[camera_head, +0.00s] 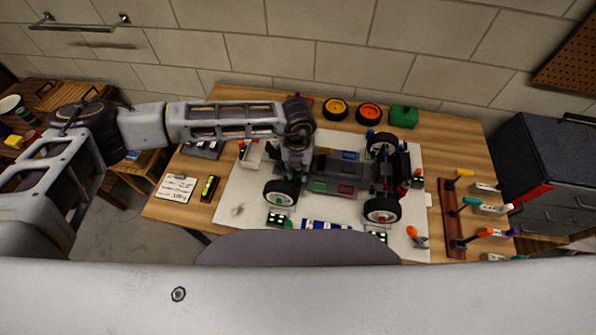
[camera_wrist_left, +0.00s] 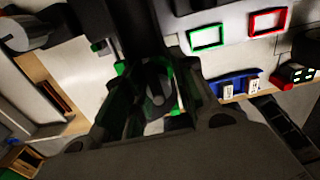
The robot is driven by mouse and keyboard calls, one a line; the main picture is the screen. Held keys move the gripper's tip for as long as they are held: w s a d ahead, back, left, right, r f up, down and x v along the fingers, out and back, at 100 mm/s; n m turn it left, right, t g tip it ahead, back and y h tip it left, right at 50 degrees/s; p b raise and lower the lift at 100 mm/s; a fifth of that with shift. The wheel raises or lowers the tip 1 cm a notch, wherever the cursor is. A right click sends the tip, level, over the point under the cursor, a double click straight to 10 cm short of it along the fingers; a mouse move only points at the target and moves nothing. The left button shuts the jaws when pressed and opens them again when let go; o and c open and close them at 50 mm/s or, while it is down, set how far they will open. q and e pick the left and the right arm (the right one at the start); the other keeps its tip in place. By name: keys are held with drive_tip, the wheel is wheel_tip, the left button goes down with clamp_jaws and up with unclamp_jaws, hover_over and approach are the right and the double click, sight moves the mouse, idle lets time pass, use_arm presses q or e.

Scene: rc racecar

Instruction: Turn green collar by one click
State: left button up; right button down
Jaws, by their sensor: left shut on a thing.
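The RC car (camera_head: 345,178) stands on a white mat (camera_head: 245,200) on the wooden table, with wheels at both ends. My left gripper (camera_head: 294,158) is over the car's left end. In the wrist view its fingers (camera_wrist_left: 155,100) are shut around a dark, rounded part with green edges. This green part (camera_wrist_left: 174,111) looks like the green collar, mostly hidden by the fingers. In the head view my wrist and gripper hide the collar. How far the collar is turned cannot be seen. My right gripper is not in view.
Yellow and orange wheels (camera_head: 369,113) and a green box (camera_head: 404,116) stand behind the car. A tool rack (camera_head: 453,215) is on the right. A note card (camera_head: 177,187) and a level-like tool (camera_head: 209,188) lie on the left. The mat's left front is mostly clear.

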use_arm(q)
drive_tip(key=shift+m+b, duration=0.9)
drive_tip(key=shift+b, duration=0.05)
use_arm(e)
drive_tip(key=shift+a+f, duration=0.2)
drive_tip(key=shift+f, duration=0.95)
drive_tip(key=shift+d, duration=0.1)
use_arm(q)
drive_tip(key=o, duration=1)
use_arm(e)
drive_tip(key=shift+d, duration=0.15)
use_arm(q)
drive_tip(key=shift+r, duration=0.15)
drive_tip(key=shift+r, duration=5.9)
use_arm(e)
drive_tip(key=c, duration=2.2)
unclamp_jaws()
